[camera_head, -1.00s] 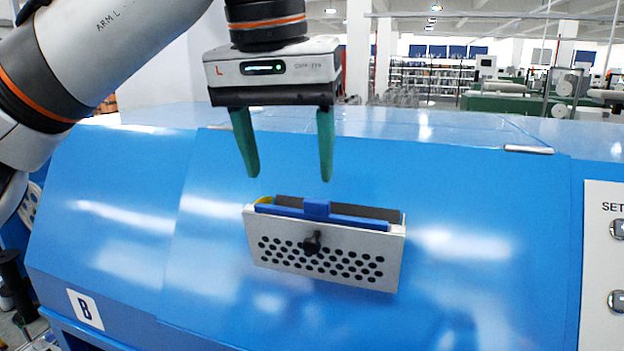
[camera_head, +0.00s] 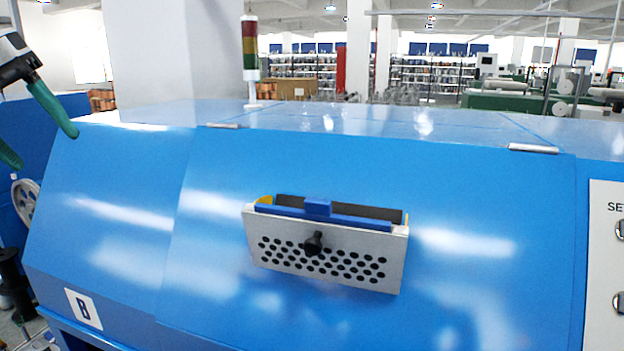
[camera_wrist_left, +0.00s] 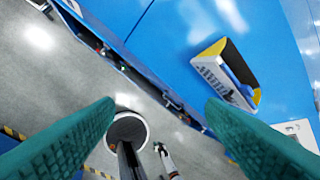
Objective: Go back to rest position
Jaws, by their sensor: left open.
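My left gripper (camera_head: 42,130) is at the far left edge of the head view, its green fingers spread apart and partly cut off by the frame. In the left wrist view its two green fingers (camera_wrist_left: 160,140) stand wide apart with nothing between them. It is clear of the blue machine. My right gripper is not in view.
A blue machine (camera_head: 380,165) with a sloped front fills the middle. A perforated grey box (camera_head: 340,262) with a black knob (camera_head: 313,243) is on its front, holding a blue piece (camera_head: 318,208). A red, yellow and green signal lamp (camera_head: 250,50) stands behind. Grey floor (camera_wrist_left: 40,60) shows left.

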